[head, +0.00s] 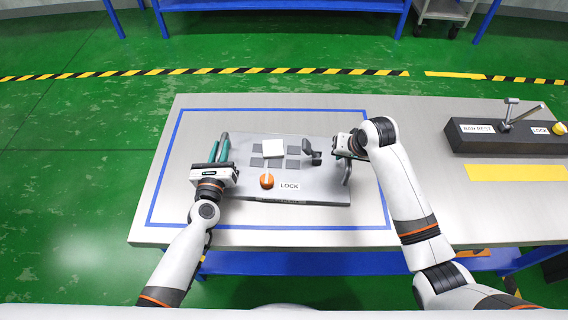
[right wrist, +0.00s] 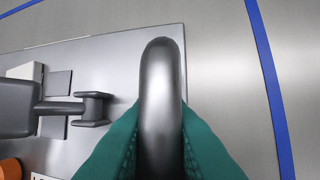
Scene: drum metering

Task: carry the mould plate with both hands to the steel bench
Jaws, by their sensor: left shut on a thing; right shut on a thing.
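The mould plate (head: 325,192) is a grey slab with dark square pads, a white block (head: 273,148), an orange knob (head: 267,181), a LOCK label and a dark clamp (head: 311,150). It is over the steel bench (head: 430,205), inside a blue tape outline; I cannot tell whether it touches the bench. My left gripper (head: 217,152) is shut on the handle at its left end. My right gripper (head: 347,156) is shut on the right handle. In the right wrist view its teal fingers flank that metal handle (right wrist: 162,90), with the plate (right wrist: 120,50) beside it.
A dark bar rest block (head: 500,137) with a metal lever and another LOCK label stands on the bench at right, behind a yellow strip (head: 515,173). Bare bench lies between it and my right arm. Green floor with striped tape lies beyond.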

